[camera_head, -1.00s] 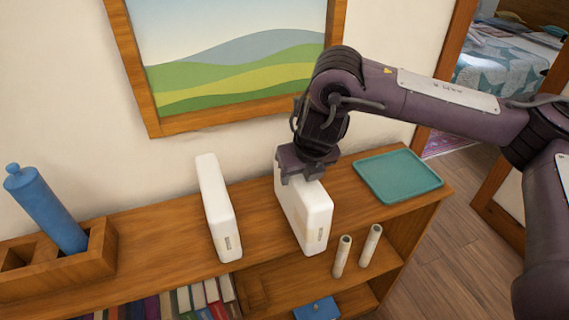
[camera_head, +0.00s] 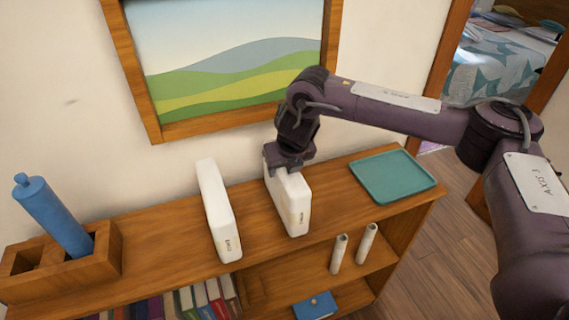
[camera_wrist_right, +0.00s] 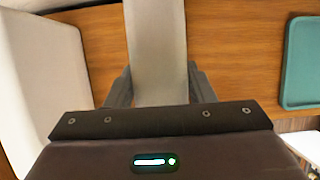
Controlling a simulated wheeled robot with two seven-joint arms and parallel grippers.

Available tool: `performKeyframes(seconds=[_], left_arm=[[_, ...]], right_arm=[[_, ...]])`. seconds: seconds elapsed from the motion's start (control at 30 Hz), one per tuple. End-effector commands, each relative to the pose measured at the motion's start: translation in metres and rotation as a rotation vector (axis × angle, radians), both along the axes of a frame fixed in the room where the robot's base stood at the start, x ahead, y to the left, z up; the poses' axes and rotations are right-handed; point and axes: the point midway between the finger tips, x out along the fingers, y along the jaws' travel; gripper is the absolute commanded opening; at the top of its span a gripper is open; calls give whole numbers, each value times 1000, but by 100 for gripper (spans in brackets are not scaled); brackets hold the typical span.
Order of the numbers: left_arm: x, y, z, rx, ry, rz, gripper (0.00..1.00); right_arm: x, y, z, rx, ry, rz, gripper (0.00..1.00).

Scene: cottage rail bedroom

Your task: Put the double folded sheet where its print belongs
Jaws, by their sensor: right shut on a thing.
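Two white upright blocks, like folded sheets in slim packs, stand on the wooden shelf top, each with a small dark print on its narrow front face, too small to read surely. The left white block (camera_head: 218,210) stands alone. The right white block (camera_head: 291,206) is held at its top by my right gripper (camera_head: 289,167), which is shut on it. In the wrist view this block (camera_wrist_right: 157,45) passes between the fingers of the right gripper (camera_wrist_right: 160,90), and the left block (camera_wrist_right: 45,80) shows at the left. I cannot tell if the held block touches the shelf top. My left gripper is not in view.
A teal tray (camera_head: 392,177) lies at the shelf's right end. A wooden holder (camera_head: 95,262) with a blue cylinder (camera_head: 52,214) stands at the left. Below are books (camera_head: 190,303), two pale tubes (camera_head: 353,249) and a blue item (camera_head: 315,306). A framed picture (camera_head: 225,65) hangs behind.

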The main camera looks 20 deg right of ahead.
Motion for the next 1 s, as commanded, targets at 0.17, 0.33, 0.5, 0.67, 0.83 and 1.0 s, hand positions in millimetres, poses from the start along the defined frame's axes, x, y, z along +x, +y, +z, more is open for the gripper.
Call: performKeyframes(seconds=[0.17, 0.33, 0.5, 0.67, 0.83, 1.0], left_arm=[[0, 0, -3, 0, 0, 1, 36], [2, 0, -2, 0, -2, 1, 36], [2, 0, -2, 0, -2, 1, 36], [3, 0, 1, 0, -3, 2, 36], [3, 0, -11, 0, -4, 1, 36], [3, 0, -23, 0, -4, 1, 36]], right_arm=[[1, 0, -1, 2, -3, 0, 0], [0, 0, -2, 0, 0, -1, 70], [0, 0, -1, 1, 0, -1, 71], [0, 0, 2, 0, -1, -1, 71], [-7, 0, 17, 3, -4, 0, 71], [-21, 0, 55, 2, -9, 2, 71]])
